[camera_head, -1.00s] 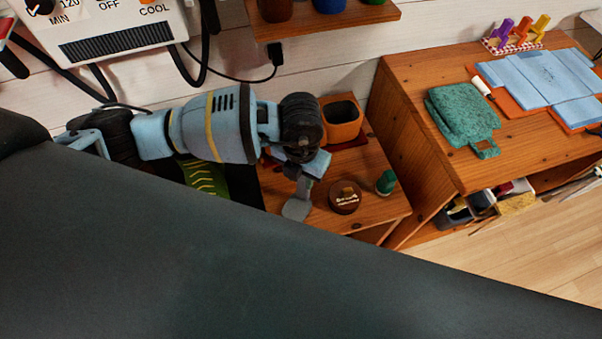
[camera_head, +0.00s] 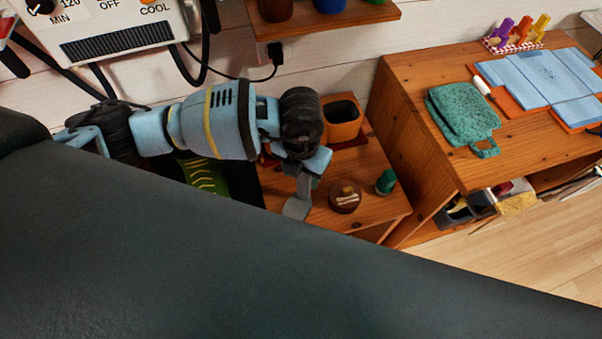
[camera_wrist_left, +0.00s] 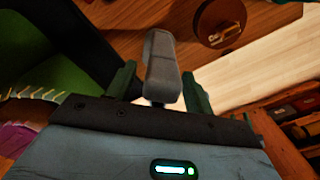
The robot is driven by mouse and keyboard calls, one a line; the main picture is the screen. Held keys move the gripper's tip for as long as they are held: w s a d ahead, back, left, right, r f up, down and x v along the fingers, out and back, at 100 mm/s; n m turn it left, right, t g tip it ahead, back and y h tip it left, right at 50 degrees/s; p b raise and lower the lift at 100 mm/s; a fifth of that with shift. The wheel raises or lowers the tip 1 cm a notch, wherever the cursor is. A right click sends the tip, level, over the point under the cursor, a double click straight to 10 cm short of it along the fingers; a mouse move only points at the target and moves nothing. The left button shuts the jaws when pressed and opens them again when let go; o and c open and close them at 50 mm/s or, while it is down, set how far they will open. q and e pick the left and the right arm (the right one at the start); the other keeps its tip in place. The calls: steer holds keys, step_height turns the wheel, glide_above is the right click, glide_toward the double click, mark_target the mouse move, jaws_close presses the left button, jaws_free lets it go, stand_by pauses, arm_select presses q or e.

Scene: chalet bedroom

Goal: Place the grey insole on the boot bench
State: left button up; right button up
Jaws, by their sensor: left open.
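The grey insole (camera_head: 297,207) shows below my left gripper (camera_head: 304,178) in the head view, over the front of a low wooden bench (camera_head: 375,207). In the left wrist view the insole (camera_wrist_left: 160,62) stands out between the two green fingers of my left gripper (camera_wrist_left: 158,78). The fingers are open, with a gap on each side of the insole. I cannot tell whether the insole touches the bench. My right gripper is not in view.
A round brown tin (camera_head: 345,196), a green bottle (camera_head: 386,181) and an orange pot (camera_head: 342,122) stand on the low bench. A wall shelf (camera_head: 325,20) hangs above.

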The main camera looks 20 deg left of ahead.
arm_select(q)
step_height(320, 180, up, 11)
stand_by(0.3)
stand_by(1.5)
